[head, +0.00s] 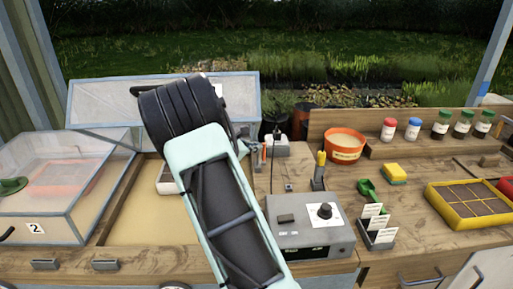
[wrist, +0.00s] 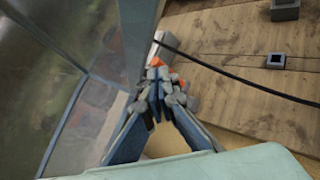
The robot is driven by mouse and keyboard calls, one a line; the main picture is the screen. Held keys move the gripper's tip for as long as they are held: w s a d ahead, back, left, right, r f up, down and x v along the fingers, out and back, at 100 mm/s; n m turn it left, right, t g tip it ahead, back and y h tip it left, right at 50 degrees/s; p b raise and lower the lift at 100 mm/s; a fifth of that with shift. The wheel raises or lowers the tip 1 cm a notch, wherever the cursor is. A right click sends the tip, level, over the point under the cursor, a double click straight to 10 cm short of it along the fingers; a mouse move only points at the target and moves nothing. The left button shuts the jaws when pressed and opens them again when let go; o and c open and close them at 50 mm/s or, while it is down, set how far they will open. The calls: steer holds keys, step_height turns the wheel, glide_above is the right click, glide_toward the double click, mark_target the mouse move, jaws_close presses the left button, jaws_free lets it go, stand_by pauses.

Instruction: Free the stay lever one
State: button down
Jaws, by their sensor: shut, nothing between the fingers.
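The raised glazed lid (head: 100,100) of the open cold frame stands behind my arm in the head view; its glass fills the left of the wrist view (wrist: 65,90). In the wrist view my gripper (wrist: 158,85) is shut and empty, fingertips together beside the lid's edge. Small orange parts (wrist: 157,62) show just beyond and beside the fingertips, perhaps the stay lever; the fingers hide most of them, and I cannot tell whether they touch. In the head view my arm hides the gripper.
A closed cold frame marked 2 (head: 75,180) stands at left. A grey control box (head: 310,225) with a knob sits right of my arm. A black cable (wrist: 235,77) crosses the wrist view. An orange tub (head: 345,145) and a yellow tray (head: 470,205) stand farther right.

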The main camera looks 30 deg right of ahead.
steer(key=v, duration=1.1)
steer(key=shift+a, duration=0.1)
